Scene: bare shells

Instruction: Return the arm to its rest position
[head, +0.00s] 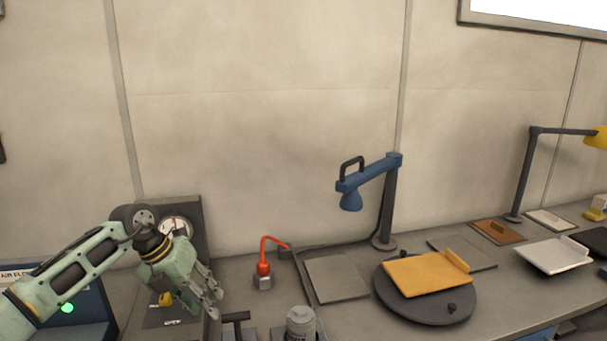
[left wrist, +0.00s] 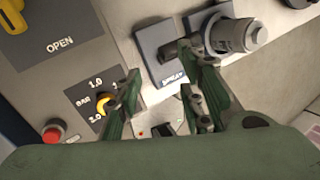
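My left arm (head: 75,268) comes in from the left in the head view, green with dark joints. Its gripper (head: 212,300) points down and to the right over the equipment at the left of the bench. In the left wrist view the gripper (left wrist: 167,82) has its green fingers apart, with nothing between them. Below it are a panel with a yellow knob (left wrist: 104,103), a red button (left wrist: 53,132) and a grey cylindrical fitting (left wrist: 243,36). My right gripper is in neither view.
A round dark turntable (head: 420,308) bears an orange board (head: 425,274). A blue lamp (head: 368,178) stands behind it. A red-tubed fitting (head: 263,268) and a grey cylinder (head: 300,322) are right of my gripper.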

